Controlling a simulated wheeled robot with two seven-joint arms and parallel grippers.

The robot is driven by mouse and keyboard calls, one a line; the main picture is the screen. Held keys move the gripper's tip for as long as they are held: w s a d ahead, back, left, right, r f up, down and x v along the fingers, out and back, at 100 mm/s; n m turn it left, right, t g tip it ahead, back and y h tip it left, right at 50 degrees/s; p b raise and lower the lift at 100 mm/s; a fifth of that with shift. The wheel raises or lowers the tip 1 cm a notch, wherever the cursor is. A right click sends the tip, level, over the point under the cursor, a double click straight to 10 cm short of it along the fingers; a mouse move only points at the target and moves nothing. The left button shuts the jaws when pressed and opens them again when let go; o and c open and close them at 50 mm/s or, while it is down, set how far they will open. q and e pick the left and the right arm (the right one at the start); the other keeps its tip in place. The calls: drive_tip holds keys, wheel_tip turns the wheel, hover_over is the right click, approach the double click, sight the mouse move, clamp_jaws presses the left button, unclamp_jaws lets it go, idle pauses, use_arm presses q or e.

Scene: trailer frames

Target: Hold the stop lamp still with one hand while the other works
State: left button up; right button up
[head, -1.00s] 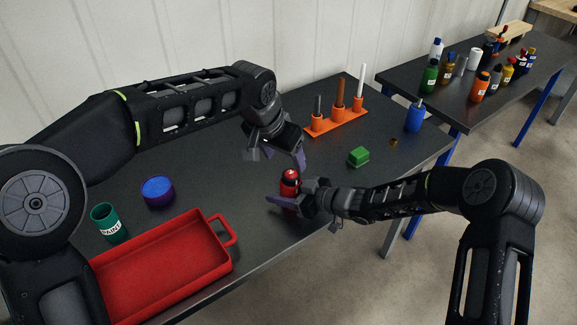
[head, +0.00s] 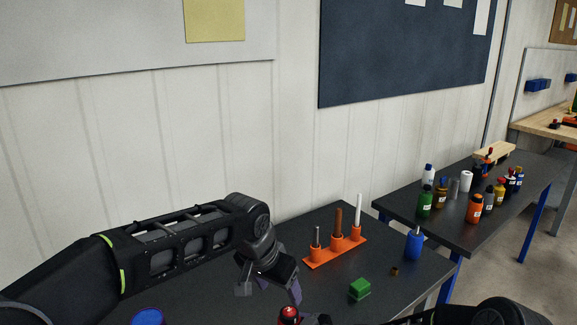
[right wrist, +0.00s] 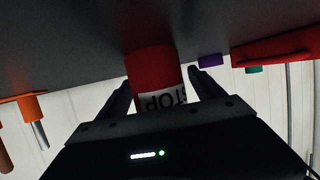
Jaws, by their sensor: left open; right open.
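The stop lamp is a red cylinder marked STOP. In the head view only its top (head: 289,314) shows at the bottom edge. In the right wrist view its red body (right wrist: 152,72) and white label stand between the fingers of my right gripper (right wrist: 163,90), which is open. I cannot tell whether either finger touches it. In the head view my right gripper is mostly cut off at the bottom. My left gripper (head: 269,290) is open and empty, just above and left of the lamp's top, pointing down.
An orange holder (head: 335,254) with several upright rods stands behind the lamp. A green block (head: 360,288), a blue bottle (head: 413,245) and a small brown piece (head: 395,271) are to the right. A blue round thing (head: 148,317) is at left. A red tray (right wrist: 275,50) shows in the right wrist view.

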drive_tip(key=v, duration=1.2)
drive_tip(key=shift+d, duration=0.1)
drive_tip(key=shift+d+f, duration=0.1)
